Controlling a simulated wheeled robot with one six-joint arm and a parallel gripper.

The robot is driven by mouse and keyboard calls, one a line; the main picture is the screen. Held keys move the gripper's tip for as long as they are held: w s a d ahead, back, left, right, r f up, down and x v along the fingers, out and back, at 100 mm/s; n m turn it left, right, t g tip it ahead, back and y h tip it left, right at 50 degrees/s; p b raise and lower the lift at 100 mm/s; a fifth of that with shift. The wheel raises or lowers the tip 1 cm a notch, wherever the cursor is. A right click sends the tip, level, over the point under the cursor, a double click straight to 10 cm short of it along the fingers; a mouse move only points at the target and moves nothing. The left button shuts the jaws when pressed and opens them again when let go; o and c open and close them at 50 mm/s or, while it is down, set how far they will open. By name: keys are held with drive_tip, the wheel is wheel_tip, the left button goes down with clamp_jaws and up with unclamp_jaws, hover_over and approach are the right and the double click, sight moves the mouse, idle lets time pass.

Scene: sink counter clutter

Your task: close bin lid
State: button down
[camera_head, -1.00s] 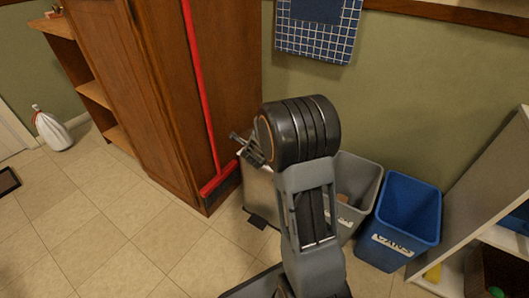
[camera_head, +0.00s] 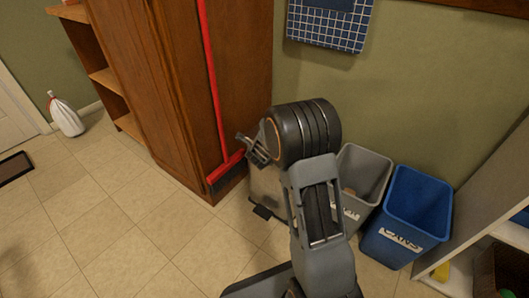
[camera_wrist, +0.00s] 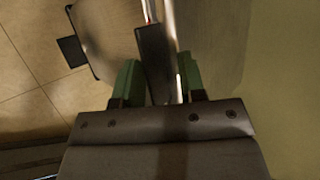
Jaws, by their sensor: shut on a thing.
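The bin is a metal pedal bin (camera_head: 266,190) against the wall beside the wooden cabinet, with a black pedal (camera_head: 262,212) at its foot. My arm hides much of it and its top. My gripper (camera_head: 257,149) is at the bin's top, tilted. In the wrist view, the green fingertips of my gripper (camera_wrist: 159,78) are on either side of a dark, narrow piece (camera_wrist: 153,60) that seems to be part of the bin lid. The bin's metal body (camera_wrist: 112,35) and its pedal (camera_wrist: 72,52) show to the left. The lid's angle cannot be told.
A grey bin (camera_head: 365,172) and a blue bin marked CANS (camera_head: 417,205) stand close on the right, by a white shelf (camera_head: 475,190). A red broom (camera_head: 212,90) leans on the cabinet (camera_head: 165,100). Tiled floor (camera_head: 110,220) is clear on the left.

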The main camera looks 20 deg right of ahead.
drive_tip(key=shift+d, duration=0.1)
drive_tip(key=c, duration=1.2)
unclamp_jaws()
drive_tip(key=shift+p+v, duration=2.9)
drive_tip(key=shift+v, duration=4.1)
drive_tip(key=shift+w, duration=0.1)
